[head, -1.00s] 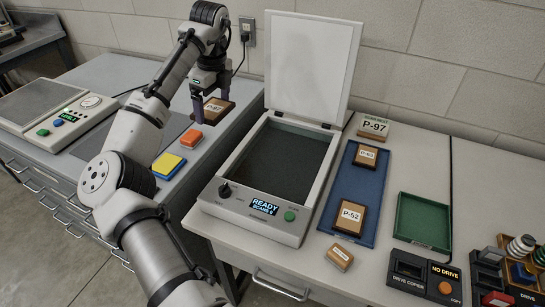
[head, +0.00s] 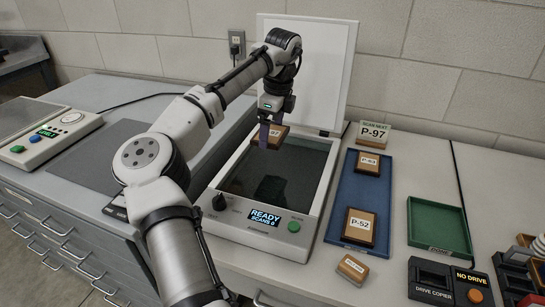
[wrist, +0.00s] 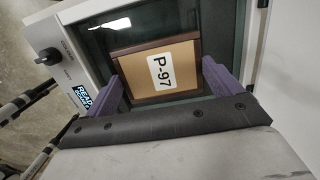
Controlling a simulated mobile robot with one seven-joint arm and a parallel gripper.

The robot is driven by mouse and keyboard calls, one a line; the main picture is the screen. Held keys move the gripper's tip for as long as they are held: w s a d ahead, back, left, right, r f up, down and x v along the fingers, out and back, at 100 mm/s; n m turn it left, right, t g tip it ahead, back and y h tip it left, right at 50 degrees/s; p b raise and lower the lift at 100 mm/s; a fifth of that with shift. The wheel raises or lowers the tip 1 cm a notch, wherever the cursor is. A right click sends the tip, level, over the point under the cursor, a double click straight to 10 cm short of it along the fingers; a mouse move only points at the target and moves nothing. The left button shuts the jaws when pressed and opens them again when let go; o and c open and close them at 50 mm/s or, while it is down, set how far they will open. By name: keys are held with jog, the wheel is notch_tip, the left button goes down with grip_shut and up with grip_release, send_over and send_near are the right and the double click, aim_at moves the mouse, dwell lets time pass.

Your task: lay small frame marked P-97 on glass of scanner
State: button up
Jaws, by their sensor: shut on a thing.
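The small frame marked P-97 (head: 267,138) has a brown border and a white label, read clearly in the wrist view (wrist: 158,70). My gripper (head: 269,135) is shut on it, one purple finger at each side. It holds the frame above the far part of the scanner glass (head: 255,175). A dark reflection shows in the glass below, so the frame appears apart from it. The scanner (head: 250,222) has its lid (head: 325,60) raised, and its display (head: 265,217) reads READY, SCANS 0. No other item lies on the glass.
A SCAN NEXT sign (head: 374,133) reads P-97. Right of the scanner, a blue tray (head: 365,190) holds frames P-52 (head: 359,226) and another (head: 369,163). A small tagged block (head: 352,268) lies in front. A green DONE tray (head: 438,225) is empty. A drive copier (head: 433,280) stands nearer.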

aim_at(270, 164)
notch_tip(270, 164, down, 9)
jog(key=shift+r, duration=0.2)
jog(key=shift+f, duration=0.1)
jog(key=o, duration=0.7)
jog(key=shift+o, duration=0.2)
jog(key=r, duration=0.4)
jog(key=d+r, duration=0.1)
jog(key=r, duration=0.7)
jog(key=shift+s+d+r, duration=0.1)
jog(key=shift+s+d, duration=0.05)
jog(key=shift+s, duration=0.05)
